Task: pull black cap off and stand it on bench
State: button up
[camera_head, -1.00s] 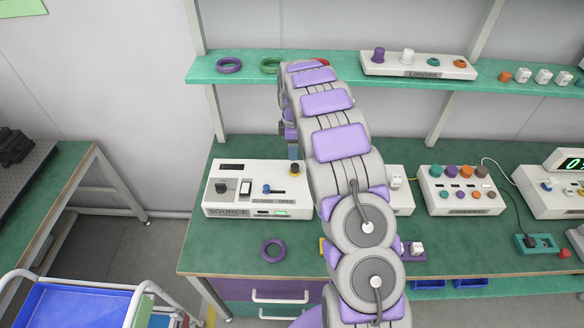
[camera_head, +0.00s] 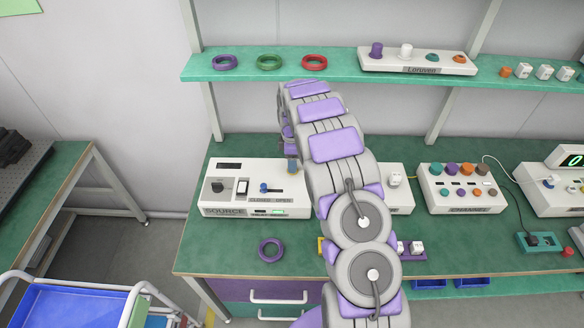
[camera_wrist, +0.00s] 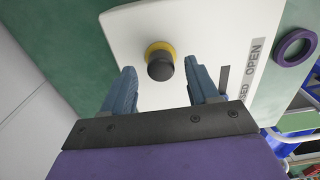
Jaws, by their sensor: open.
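The black cap (camera_wrist: 160,68) sits on a yellow collar (camera_wrist: 157,48) on the white SOURCE box (camera_wrist: 127,22). My gripper (camera_wrist: 159,66) is open in the wrist view, its two blue-grey fingers apart on either side of the cap, with visible gaps and nothing held. In the head view my gripper (camera_head: 291,150) is above the right end of the SOURCE box (camera_head: 232,205). The arm and gripper largely hide the cap there. The green bench (camera_head: 220,252) carries the box.
A purple ring (camera_head: 271,249) lies on the bench in front of the box, with bare bench to its left. A shelf (camera_head: 210,73) with rings hangs above. A knob-covered white box (camera_head: 462,187) stands to the right. A blue-topped cart (camera_head: 75,307) is at lower left.

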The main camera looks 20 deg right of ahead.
jog(key=shift+f, duration=0.7)
jog(key=shift+p, duration=0.55)
dwell(0.8)
grip_shut()
dwell(0.4)
jog(key=shift+r, duration=0.1)
dwell(0.3)
jog(key=shift+r+p, duration=1.1)
jog(key=shift+r, duration=1.8)
